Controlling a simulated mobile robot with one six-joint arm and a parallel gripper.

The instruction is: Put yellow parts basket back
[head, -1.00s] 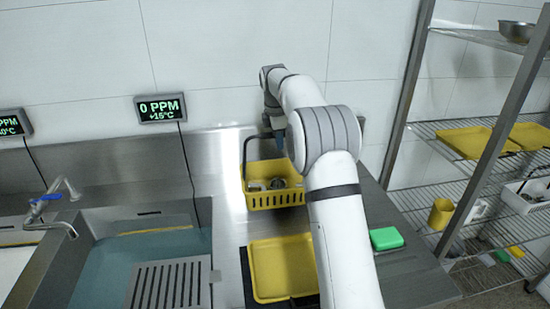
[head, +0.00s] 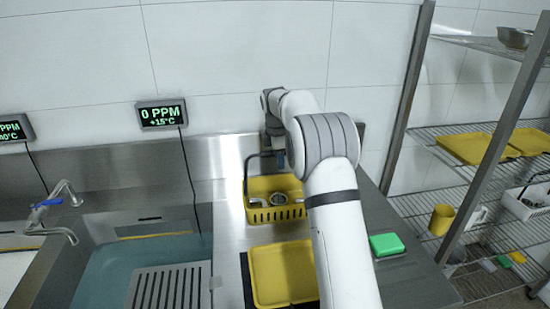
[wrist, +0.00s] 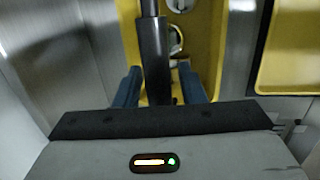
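The yellow parts basket (head: 290,214) stands behind the yellow tray on the steel counter, with metal parts inside and its dark handle (head: 246,178) upright. My gripper (head: 275,150) is at the top of the handle. In the wrist view my gripper's two blue fingers (wrist: 160,84) are apart, one on each side of the black handle (wrist: 152,50). A gap shows between the handle and the right finger. The yellow basket (wrist: 203,40) lies below them. My arm hides part of the basket's right side in the head view.
A yellow tray (head: 283,275) lies in front of the basket. A green block (head: 386,244) is on the counter at right. A sink with water (head: 110,262) is at left. A wire shelf rack (head: 410,205) with yellow trays (head: 465,148) stands at right. A wall is close behind.

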